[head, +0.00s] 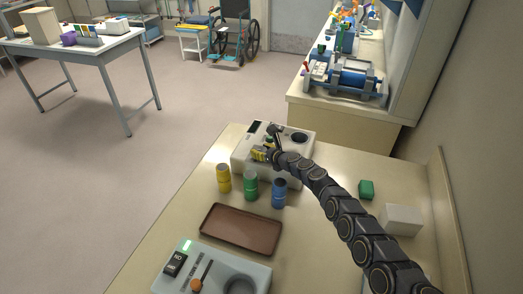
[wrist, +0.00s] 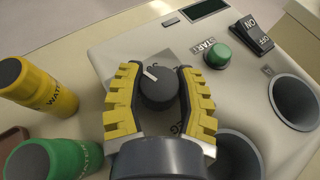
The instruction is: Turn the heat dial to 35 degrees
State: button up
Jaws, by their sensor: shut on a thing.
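The heat dial (wrist: 158,92) is a dark round knob with a white pointer mark, on the top face of a pale machine (wrist: 120,48). In the wrist view the pointer aims up and slightly left. My gripper (wrist: 157,84) has its yellow padded fingers shut on the dial, one on each side. Printed letters show beside the dial, but the fingers hide most of the scale, so the set temperature is not readable. In the head view the machine (head: 303,153) stands at the far end of the table, and my gripper (head: 262,154) is over its left part.
A green START button (wrist: 217,56), an ON/OFF rocker switch (wrist: 252,35) and round wells (wrist: 296,102) are right of the dial. Yellow (head: 223,178), green (head: 250,185) and blue (head: 279,192) bottles stand before the machine. A brown tray (head: 240,229) and another control box (head: 225,272) are nearer.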

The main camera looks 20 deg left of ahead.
jog(key=shift+d+f+g, duration=0.1)
jog(key=shift+f+g, duration=0.05)
jog(key=shift+g, duration=0.15)
jog(key=o, duration=1.1)
jog(key=shift+o, duration=0.2)
jog(key=shift+d, duration=0.1)
jog(key=shift+s+d+r, duration=0.2)
jog(key=shift+d+r, duration=0.15)
jog(key=shift+d, duration=0.15)
jog(key=shift+n, duration=0.3)
jog(key=shift+v, duration=3.05)
jog(key=shift+s, duration=0.15)
